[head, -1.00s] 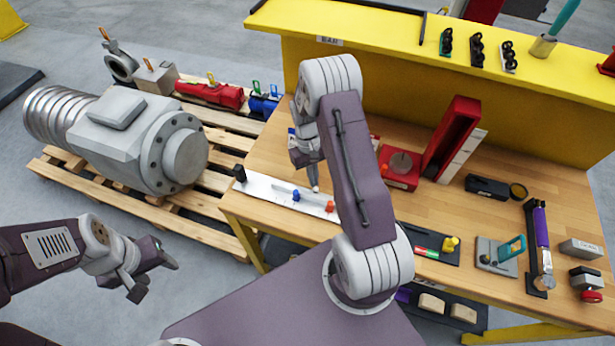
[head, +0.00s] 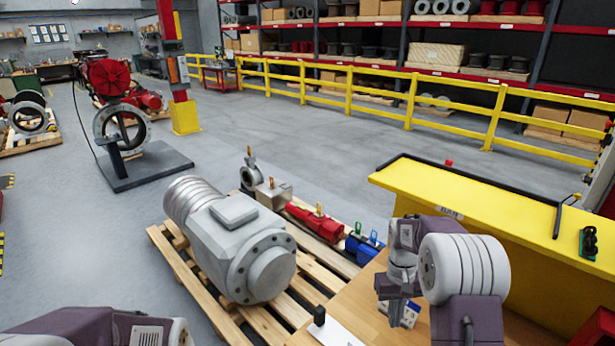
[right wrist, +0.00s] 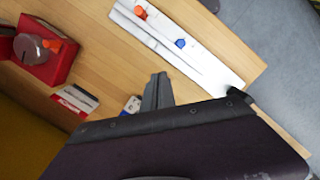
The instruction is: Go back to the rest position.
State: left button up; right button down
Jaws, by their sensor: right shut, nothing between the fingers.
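My right gripper (head: 392,300) is at the end of my bent right arm, above the left part of the wooden workbench (head: 365,300). In the right wrist view its fingers (right wrist: 158,92) are together, with nothing held between them. They are over the bench top beside a white panel (right wrist: 205,62) with an orange knob (right wrist: 140,12) and a blue knob (right wrist: 181,43). Of my left arm, only a link shows at the lower left of the head view; the left gripper is out of the picture.
A large grey actuator (head: 225,235) lies on a wooden pallet (head: 185,270) left of the bench. A yellow ledge (head: 480,205) stands behind the bench. A red block (right wrist: 38,65) sits on the bench. Open grey floor (head: 270,120) lies beyond.

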jog(key=s+a+t, duration=0.3)
jog(key=s+a, duration=0.6)
jog(key=s, duration=0.5)
jog(key=shift+f, duration=0.35)
jog(key=shift+s+d, duration=0.1)
jog(key=shift+s, duration=0.05)
